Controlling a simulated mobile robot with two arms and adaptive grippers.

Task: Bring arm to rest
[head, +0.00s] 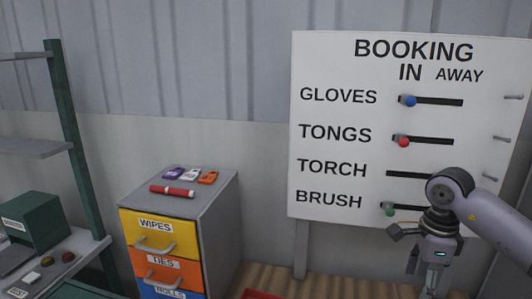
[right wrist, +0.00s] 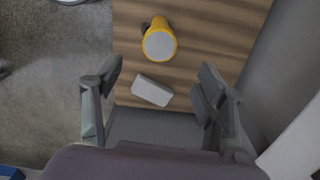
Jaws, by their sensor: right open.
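My right arm comes in from the right in the head view, in front of the lower right of the white board. My right gripper (head: 430,288) points downward, its tips cut off by the bottom edge. In the right wrist view the gripper (right wrist: 160,82) is open, its two fingers wide apart with nothing between them in its grasp. Below lie a yellow round object with a pale face (right wrist: 159,42) and a small white block (right wrist: 152,91) on a wooden surface (right wrist: 210,25). My left gripper is in neither view.
The BOOKING IN / AWAY board (head: 335,55) has a blue knob (head: 411,101), red knob (head: 404,142) and green knob (head: 389,211) at the left of their slots. A drawer cabinet (head: 225,215) carries a red marker (head: 172,191). A shelf rack (head: 72,140) stands left.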

